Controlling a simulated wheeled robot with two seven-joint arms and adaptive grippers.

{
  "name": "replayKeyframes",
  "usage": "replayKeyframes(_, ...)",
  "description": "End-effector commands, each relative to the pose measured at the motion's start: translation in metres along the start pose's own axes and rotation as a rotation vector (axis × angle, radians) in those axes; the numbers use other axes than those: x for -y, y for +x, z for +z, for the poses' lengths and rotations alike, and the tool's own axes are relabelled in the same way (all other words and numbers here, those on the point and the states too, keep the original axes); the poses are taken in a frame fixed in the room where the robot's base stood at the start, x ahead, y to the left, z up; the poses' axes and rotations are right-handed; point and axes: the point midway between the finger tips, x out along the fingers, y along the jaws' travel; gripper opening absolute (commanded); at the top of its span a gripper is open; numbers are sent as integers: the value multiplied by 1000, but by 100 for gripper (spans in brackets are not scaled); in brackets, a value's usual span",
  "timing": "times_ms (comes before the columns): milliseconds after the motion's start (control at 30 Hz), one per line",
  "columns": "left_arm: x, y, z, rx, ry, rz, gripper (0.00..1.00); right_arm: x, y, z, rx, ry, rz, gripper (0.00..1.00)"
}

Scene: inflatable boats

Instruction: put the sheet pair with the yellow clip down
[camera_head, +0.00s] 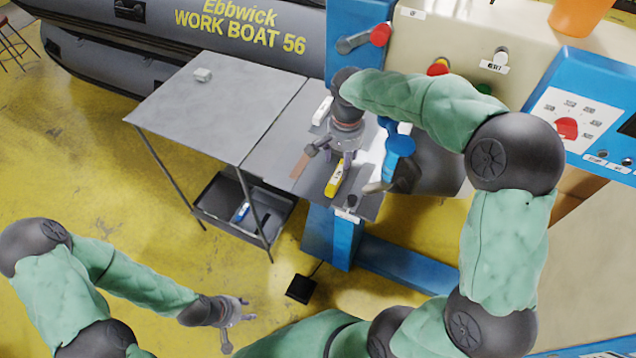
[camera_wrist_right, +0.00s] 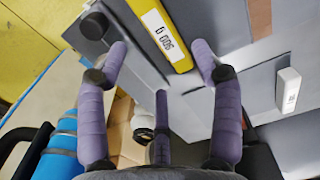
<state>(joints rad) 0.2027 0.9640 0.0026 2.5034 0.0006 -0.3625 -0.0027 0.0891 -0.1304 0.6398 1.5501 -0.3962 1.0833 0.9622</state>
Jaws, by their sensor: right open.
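The yellow clip (camera_head: 334,181) lies on grey sheet material at the front of the machine's worktop. It also shows in the right wrist view (camera_wrist_right: 181,58) with a white label. The grey sheet (camera_wrist_right: 220,22) beside it lies flat; its outline against the worktop is hard to tell. My right gripper (camera_head: 342,160) points down just above the clip, fingers spread and empty. In the wrist view the clip's end shows between the finger tips, apart from them as far as I can tell. My left gripper (camera_head: 238,318) is low at the front left, fingers apart, empty.
A dark bin (camera_head: 220,208) below holds a blue-marked item (camera_head: 242,211). A brown strip (camera_head: 300,166) and white block (camera_head: 322,111) lie near my right gripper. A blue machine part (camera_head: 398,145) stands close right.

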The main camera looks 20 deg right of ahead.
Motion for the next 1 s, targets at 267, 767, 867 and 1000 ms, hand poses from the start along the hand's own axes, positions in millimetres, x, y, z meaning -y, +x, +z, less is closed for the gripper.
replayKeyframes(267,3,8,-1,-1,0,0,40,0,24,1,1,0,2,66)
replayKeyframes(767,9,26,-1,-1,0,0,40,2,71,4,0,0,1,66)
replayKeyframes(867,9,26,-1,-1,0,0,40,2,70,4,0,0,1,66)
replayKeyframes(1000,9,26,-1,-1,0,0,40,2,70,4,0,0,1,32)
